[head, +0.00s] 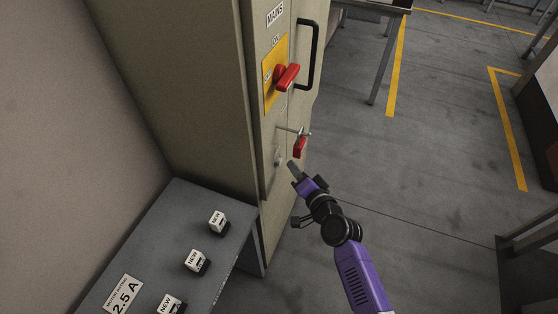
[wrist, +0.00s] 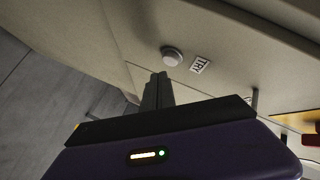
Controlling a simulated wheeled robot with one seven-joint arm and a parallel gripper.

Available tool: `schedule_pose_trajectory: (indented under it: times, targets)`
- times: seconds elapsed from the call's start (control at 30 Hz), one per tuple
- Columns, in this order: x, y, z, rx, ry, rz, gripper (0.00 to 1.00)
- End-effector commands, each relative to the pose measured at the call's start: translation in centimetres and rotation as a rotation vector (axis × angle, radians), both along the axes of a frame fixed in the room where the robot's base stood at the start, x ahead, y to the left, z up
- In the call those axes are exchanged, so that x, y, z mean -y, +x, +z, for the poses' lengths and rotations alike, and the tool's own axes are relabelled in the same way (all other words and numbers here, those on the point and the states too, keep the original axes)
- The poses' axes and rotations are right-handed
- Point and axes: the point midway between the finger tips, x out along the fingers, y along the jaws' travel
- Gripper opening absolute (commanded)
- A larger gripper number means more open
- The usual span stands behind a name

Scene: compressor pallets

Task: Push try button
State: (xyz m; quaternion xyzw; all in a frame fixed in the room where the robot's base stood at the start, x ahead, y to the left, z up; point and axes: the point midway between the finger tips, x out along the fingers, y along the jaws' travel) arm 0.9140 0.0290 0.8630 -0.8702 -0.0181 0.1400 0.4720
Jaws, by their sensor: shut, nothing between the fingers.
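The try button (wrist: 172,56) is a round, pale knob on the beige cabinet face in the wrist view, with a white TRY label (wrist: 201,65) to its right. In the head view the button (head: 279,158) shows low on the cabinet's front panel. My gripper (head: 292,166) is shut and empty, its fingertips just in front of and slightly right of the button. In the wrist view my gripper's dark fingers (wrist: 158,76) point toward the panel, just below the button. A gap appears to remain, but exact contact is hard to tell.
Above the button are a red padlock (head: 300,147) on a hasp, a red rotary switch (head: 287,77) on a yellow plate, and a black handle (head: 309,54). A grey table (head: 225,249) with several NEW-labelled blocks stands at left. Open floor (head: 440,130) lies right.

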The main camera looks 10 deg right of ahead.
Motion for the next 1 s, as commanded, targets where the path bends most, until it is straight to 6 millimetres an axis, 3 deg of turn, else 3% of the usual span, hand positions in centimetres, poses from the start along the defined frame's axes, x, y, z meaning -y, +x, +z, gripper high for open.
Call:
schedule_pose_trajectory:
  times: [1.0]
  targets:
    - [-0.73, 0.54, 0.03, 0.0, 0.0, 0.0, 0.0]
